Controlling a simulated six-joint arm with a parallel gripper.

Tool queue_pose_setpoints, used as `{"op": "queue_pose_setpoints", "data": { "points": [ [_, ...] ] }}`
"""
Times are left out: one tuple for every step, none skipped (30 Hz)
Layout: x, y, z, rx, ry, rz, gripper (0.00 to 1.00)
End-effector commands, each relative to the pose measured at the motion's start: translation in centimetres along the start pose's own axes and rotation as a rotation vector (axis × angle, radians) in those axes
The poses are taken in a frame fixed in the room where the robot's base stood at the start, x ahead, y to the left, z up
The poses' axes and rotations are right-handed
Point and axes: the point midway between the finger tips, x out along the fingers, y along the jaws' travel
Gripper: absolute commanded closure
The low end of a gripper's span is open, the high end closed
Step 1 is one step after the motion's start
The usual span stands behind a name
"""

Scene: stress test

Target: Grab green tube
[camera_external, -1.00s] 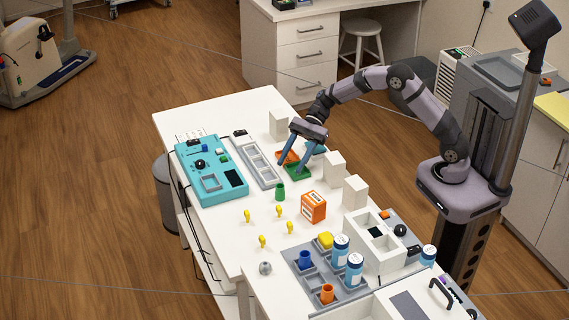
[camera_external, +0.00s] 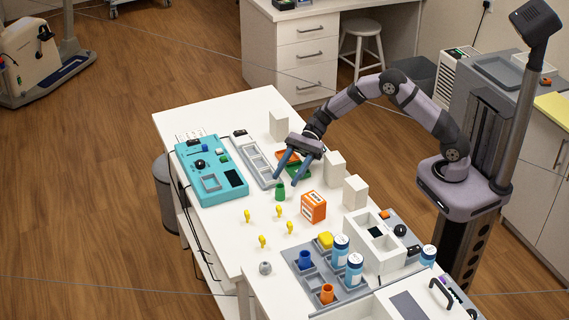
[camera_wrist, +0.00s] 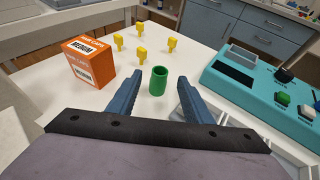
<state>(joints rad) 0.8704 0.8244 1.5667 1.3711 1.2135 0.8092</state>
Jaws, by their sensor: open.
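The green tube (camera_external: 280,192) stands upright on the white table, left of the orange box. In the wrist view the green tube (camera_wrist: 158,81) shows an open top and stands just beyond and between my fingertips. My gripper (camera_external: 284,181) is open, its two blue fingers pointing down and slightly left, close to the tube. In the wrist view my gripper (camera_wrist: 158,92) shows its fingers spread wide, one on each side of the tube's line. Nothing is between the fingers' pads, and I see no contact with the tube.
An orange box (camera_external: 313,207) stands right of the tube. Several yellow pegs (camera_external: 280,211) stand in front of it. A teal device (camera_external: 211,184) is at left, and white blocks (camera_external: 335,167) stand at right. A grey tray (camera_external: 323,284) holds tubes and bottles.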

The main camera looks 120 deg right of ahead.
Motion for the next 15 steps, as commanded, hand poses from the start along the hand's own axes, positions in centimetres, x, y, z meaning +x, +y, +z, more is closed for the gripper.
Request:
{"op": "queue_pose_setpoints", "data": {
  "points": [
    [0.8,0.2,0.2,0.0,0.0,0.005,0.54],
    [1.1,0.2,0.2,0.0,0.0,0.005,0.54],
    [1.7,0.2,0.2,0.001,0.0,0.004,0.54],
    [2.0,0.1,0.1,0.0,0.0,0.003,0.54],
    [2.4,0.1,0.1,0.0,0.0,0.003,0.54],
    [2.7,0.1,0.1,-0.001,0.0,0.003,0.54],
    [2.9,0.1,0.1,-0.001,0.0,0.003,0.54],
    [3.1,0.1,0.1,0.0,0.0,0.002,0.54],
    [3.3,0.1,0.1,0.0,0.0,0.002,0.54],
    [3.4,0.1,0.1,0.0,0.0,0.001,0.54],
    [3.5,0.1,0.1,0.0,0.0,0.001,0.54],
    [3.5,0.1,0.1,0.0,0.0,0.0,0.54],
    [3.5,0.1,0.1,-0.001,0.0,0.0,0.54],
    [3.5,0.1,0.1,-0.001,0.0,0.0,0.54],
    [3.5,0.1,0.1,-0.001,0.0,0.0,0.54]
  ]
}}
